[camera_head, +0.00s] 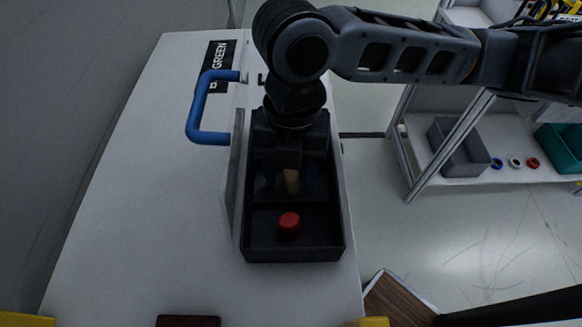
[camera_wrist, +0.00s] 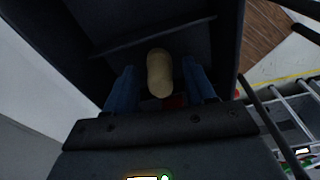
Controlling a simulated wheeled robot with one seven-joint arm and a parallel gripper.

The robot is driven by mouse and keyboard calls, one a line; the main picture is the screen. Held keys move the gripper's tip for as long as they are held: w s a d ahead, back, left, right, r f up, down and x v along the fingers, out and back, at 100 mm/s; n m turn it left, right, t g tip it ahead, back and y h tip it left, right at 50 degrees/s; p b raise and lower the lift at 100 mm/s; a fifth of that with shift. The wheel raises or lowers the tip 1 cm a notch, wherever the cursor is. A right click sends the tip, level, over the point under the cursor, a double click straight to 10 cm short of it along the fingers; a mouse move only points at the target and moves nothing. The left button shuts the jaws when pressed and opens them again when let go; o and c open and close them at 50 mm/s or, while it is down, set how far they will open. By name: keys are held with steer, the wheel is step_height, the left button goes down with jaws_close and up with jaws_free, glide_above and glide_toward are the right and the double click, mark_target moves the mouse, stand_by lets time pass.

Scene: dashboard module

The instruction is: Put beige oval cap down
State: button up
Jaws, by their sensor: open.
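The beige oval cap (camera_head: 292,181) is inside the black divided tray (camera_head: 292,254), in the compartment under my gripper. In the wrist view the cap (camera_wrist: 160,73) sits between the two blue fingers, with a visible gap on each side. My gripper (camera_wrist: 161,84) is open and points down into the tray; it also shows in the head view (camera_head: 290,184), partly hidden by its own body. The cap's underside is hidden, so I cannot tell exactly what it rests on. A dark red patch (camera_wrist: 177,101) shows just beside the cap in the wrist view.
A red cap (camera_head: 288,226) sits in the tray's near compartment, past a divider (camera_wrist: 150,37). A blue handle (camera_head: 198,108) stands left of the tray on the white table (camera_head: 150,200). A shelf at right holds a grey bin (camera_head: 460,148), a teal bin (camera_head: 560,148) and small rings.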

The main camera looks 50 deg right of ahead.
step_height(320, 180, up, 12)
steer(key=d+p, duration=0.1)
steer(key=shift+w, duration=0.45)
steer(key=shift+r, duration=0.15)
